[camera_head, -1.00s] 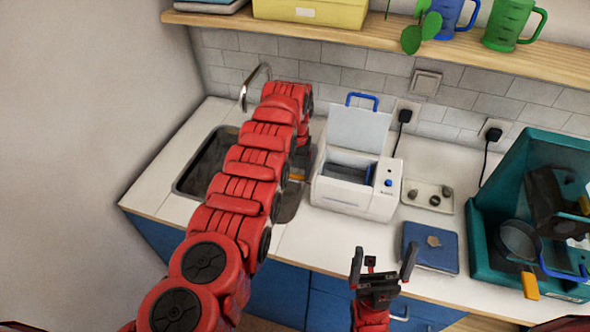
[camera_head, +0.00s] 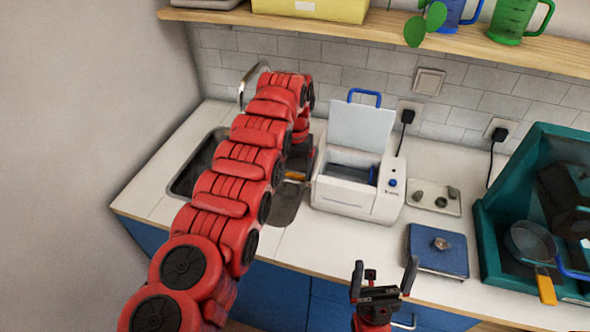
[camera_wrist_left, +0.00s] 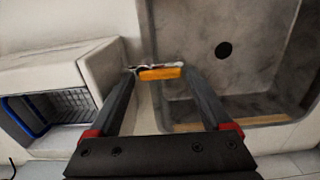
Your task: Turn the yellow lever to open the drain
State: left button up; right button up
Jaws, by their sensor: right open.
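The yellow lever (camera_wrist_left: 160,73) shows in the left wrist view beside the sink basin, with a metal part behind it. A bit of it also shows in the head view (camera_head: 295,176). My left gripper (camera_wrist_left: 160,70) has its fingers spread, with the lever between the tips; whether they touch it is unclear. The grey sink (camera_wrist_left: 255,88) has a dark round drain hole (camera_wrist_left: 223,49). In the head view my left arm hides much of the sink. My right gripper (camera_head: 386,276) is open and empty in front of the counter.
A white box with a raised lid (camera_head: 355,200) stands right of my left gripper. A blue scale-like block (camera_head: 437,258), a small tray (camera_head: 433,209) and a teal crate (camera_head: 487,248) with a pan are further right.

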aim_at(295, 175)
pick_arm(q)
jog(key=shift+r, duration=0.1)
jog(key=shift+r, duration=0.6)
notch_tip(295, 175, up, 16)
jog(key=p, duration=1.3)
jog(key=shift+p, duration=0.3)
jog(key=shift+f, duration=0.1)
